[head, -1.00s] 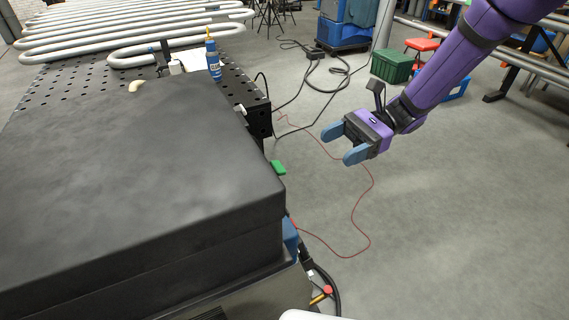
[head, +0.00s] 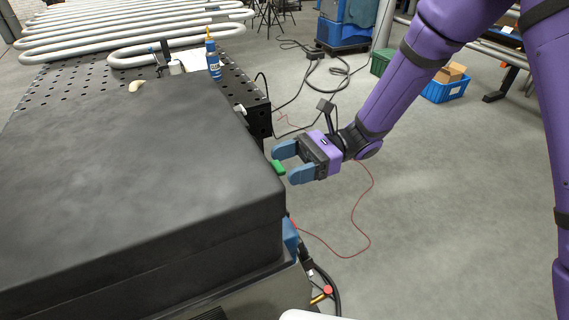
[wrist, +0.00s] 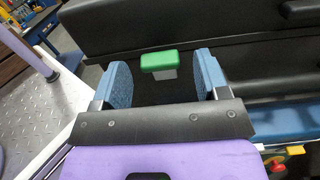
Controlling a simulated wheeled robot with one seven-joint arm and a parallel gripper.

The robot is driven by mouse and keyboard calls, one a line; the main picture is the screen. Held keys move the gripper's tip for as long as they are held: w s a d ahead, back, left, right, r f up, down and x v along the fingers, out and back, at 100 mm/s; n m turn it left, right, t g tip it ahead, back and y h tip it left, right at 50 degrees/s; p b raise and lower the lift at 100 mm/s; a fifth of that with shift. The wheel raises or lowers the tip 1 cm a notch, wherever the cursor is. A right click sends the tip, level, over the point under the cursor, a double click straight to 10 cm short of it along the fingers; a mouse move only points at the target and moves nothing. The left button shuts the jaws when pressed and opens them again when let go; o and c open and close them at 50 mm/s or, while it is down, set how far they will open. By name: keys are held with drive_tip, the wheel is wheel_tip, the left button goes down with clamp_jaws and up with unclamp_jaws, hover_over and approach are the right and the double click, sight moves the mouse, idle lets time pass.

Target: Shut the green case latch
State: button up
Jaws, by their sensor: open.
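The large black case (head: 120,180) fills the left of the head view with its lid down. The small green latch (head: 279,168) sticks out from the case's right side. In the wrist view the green latch (wrist: 159,61) shows on a pale block, between the two blue fingertips and a little beyond them. My gripper (head: 286,163) is open and empty, just right of the latch, with its fingers pointing at the case. It also shows in the wrist view (wrist: 160,80). I cannot tell whether the fingers touch the latch.
A perforated black table (head: 240,92) with a blue bottle (head: 213,58) stands behind the case. Grey serpentine pipes (head: 120,30) lie at the back left. A red cable (head: 368,215) lies on the floor. The grey floor at right is mostly clear.

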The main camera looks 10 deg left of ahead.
drive_tip(key=shift+s+a, duration=0.4)
drive_tip(key=shift+a, duration=0.15)
drive_tip(key=c, duration=0.9)
drive_tip(key=shift+s+a+r+t+h, duration=0.25)
drive_tip(key=shift+t+h, duration=0.15)
drive_tip(key=shift+h, duration=0.15)
drive_tip(key=shift+s+a+r+t+h, duration=0.1)
drive_tip(key=shift+s+a+t+h, duration=0.1)
drive_tip(key=shift+t+h, duration=0.3)
drive_tip(key=o, duration=0.9)
drive_tip(key=shift+w, duration=0.15)
drive_tip(key=v, duration=1)
drive_tip(key=shift+w+d, duration=0.25)
